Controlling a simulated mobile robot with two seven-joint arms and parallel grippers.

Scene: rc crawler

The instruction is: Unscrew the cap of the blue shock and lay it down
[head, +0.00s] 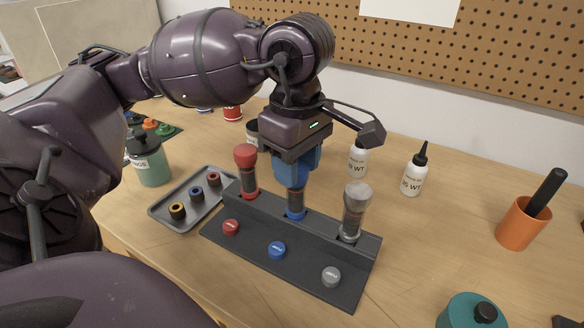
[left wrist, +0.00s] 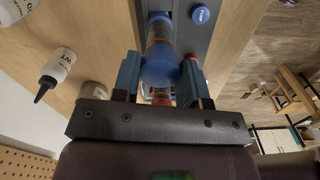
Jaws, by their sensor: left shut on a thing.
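The blue shock (head: 296,200) stands upright in the middle of a dark stand (head: 262,212), between the red shock (head: 247,172) and the grey shock (head: 354,210). My left gripper (head: 293,172) points down over the blue shock and is shut around its blue cap (left wrist: 160,70). In the left wrist view the cap sits between the two blue fingers. In the head view the fingers largely hide the cap, and I cannot tell whether its thread is loose. My right gripper is not in view.
Red, blue (head: 277,250) and grey discs lie on the stand's base. A grey tray (head: 165,213) with several rings lies left. White bottles (head: 414,170) stand behind, an orange cup (head: 521,224) right, a teal jar (head: 470,312) in front.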

